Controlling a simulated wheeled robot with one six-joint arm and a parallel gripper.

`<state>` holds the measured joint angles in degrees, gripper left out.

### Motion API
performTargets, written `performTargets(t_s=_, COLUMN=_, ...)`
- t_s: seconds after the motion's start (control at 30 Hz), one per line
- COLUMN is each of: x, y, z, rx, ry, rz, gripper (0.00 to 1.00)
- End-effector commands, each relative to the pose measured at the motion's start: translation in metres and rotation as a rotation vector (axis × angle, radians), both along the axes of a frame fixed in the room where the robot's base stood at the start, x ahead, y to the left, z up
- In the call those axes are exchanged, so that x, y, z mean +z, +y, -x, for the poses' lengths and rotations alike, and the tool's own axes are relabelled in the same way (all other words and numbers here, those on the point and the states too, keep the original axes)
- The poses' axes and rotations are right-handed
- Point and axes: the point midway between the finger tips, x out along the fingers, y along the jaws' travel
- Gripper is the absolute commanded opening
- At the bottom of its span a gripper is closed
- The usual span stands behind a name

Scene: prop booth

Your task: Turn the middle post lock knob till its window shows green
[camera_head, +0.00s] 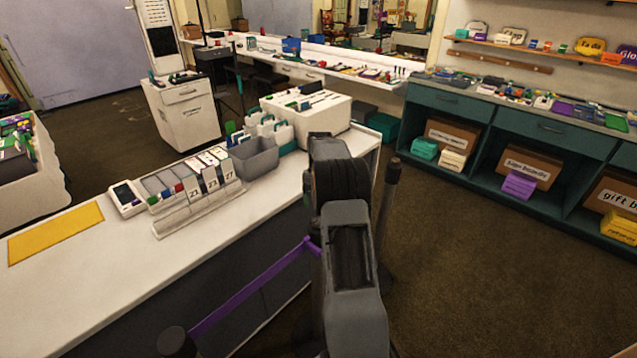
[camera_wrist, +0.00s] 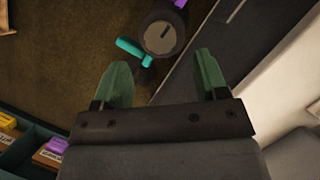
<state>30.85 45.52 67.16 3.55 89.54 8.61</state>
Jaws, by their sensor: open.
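In the wrist view a post with a round grey top (camera_wrist: 160,36) stands just beyond my gripper (camera_wrist: 162,60). A short dark line marks the top. A teal bar-like piece (camera_wrist: 131,47) sticks out at its left. No green window can be made out. My green fingers are open, apart from the post, with nothing between them. In the head view a dark post (camera_head: 388,190) stands right of my arm and another post top (camera_head: 176,342) is at bottom left. A purple belt (camera_head: 255,285) runs from the latter to behind my arm. My gripper is hidden there.
A long white counter (camera_head: 110,280) with card racks, a grey bin (camera_head: 254,158) and a yellow mat (camera_head: 55,232) lies left of my arm. Teal shelving (camera_head: 478,118) with boxes stands at right. The brown carpet (camera_head: 470,250) between is clear.

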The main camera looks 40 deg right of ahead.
Motion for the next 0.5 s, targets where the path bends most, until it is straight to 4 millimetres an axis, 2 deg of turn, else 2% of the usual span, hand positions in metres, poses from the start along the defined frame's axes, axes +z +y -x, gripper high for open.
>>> performTargets(t_s=0.1, x=0.024, y=-0.007, z=-0.008, rx=0.0, ry=-0.004, rz=0.002, gripper=0.67)
performTargets(t_s=0.23, x=0.045, y=-0.012, z=-0.015, rx=0.0, ry=-0.002, rz=0.001, gripper=0.67)
performTargets(t_s=0.5, x=0.068, y=-0.019, z=-0.022, rx=-0.001, ry=-0.001, rz=0.001, gripper=0.67)
